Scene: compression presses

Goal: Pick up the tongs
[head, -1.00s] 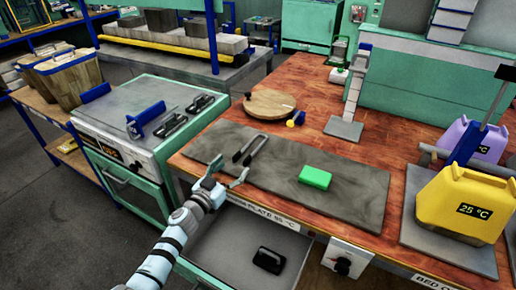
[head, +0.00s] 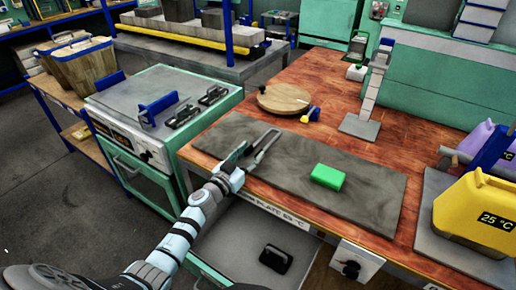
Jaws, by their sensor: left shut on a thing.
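The tongs (head: 264,147) are dark grey and U-shaped. They lie at or just above the left part of the grey plate (head: 345,208) on the wooden bench. My left gripper (head: 240,158) reaches in from the lower left and is shut on the near end of the tongs. Its fingers hide part of that end. I cannot tell whether the tongs are clear of the plate. My right gripper is not in view.
A green block (head: 328,176) lies on the plate, right of the tongs. A yellow jug (head: 474,215) stands at the right. An open drawer (head: 240,240) with a black object is below.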

